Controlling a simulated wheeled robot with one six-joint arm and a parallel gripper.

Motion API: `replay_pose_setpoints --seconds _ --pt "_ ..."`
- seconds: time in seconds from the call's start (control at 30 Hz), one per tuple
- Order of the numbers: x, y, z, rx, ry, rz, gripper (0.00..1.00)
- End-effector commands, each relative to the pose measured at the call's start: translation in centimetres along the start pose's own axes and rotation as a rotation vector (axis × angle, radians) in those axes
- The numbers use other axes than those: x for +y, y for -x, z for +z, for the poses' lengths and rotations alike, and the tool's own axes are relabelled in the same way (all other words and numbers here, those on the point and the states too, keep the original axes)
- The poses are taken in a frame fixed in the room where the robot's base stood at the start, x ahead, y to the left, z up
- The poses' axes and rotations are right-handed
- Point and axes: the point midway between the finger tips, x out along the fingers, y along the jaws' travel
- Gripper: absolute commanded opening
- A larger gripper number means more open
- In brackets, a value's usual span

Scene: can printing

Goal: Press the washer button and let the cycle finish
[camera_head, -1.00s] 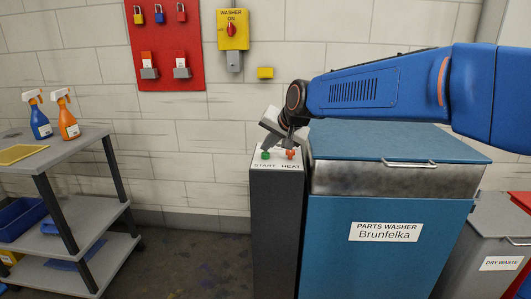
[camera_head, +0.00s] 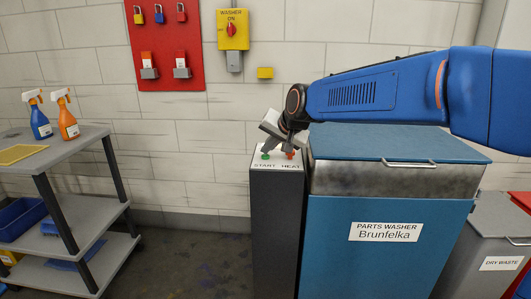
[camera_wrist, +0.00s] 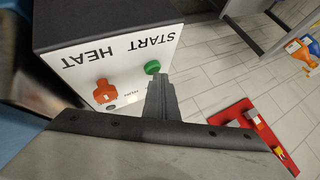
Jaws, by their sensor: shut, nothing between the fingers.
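The green START button (camera_head: 265,156) is on the white top panel of the dark grey control post. It also shows in the wrist view (camera_wrist: 152,67), beside the orange-red HEAT knob (camera_wrist: 104,92). My gripper (camera_head: 266,150) is shut and empty, with its fingertips right at the START button. In the wrist view the closed fingers (camera_wrist: 160,82) reach to the button's edge and overlap it a little. I cannot tell whether they touch it or press it. The parts washer (camera_head: 330,225) is blue, with its lid (camera_head: 400,143) closed.
A yellow WASHER ON switch (camera_head: 232,30) is on the wall above. A grey shelf cart (camera_head: 90,210) with spray bottles stands at the left. A grey dry waste bin (camera_head: 490,225) stands at the right. The floor between cart and post is clear.

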Motion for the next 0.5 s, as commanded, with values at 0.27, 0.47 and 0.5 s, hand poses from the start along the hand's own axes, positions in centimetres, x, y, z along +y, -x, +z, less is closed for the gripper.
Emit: replay_pose_setpoints --seconds 0.27,0.47,0.5 --pt "0.05 -0.05 0.06 -0.002 0.0 0.001 0.0" --pt "-0.2 0.28 -0.18 -0.002 -0.001 0.001 0.0" --pt "-0.29 0.4 -0.28 -0.001 -0.001 0.001 0.0"
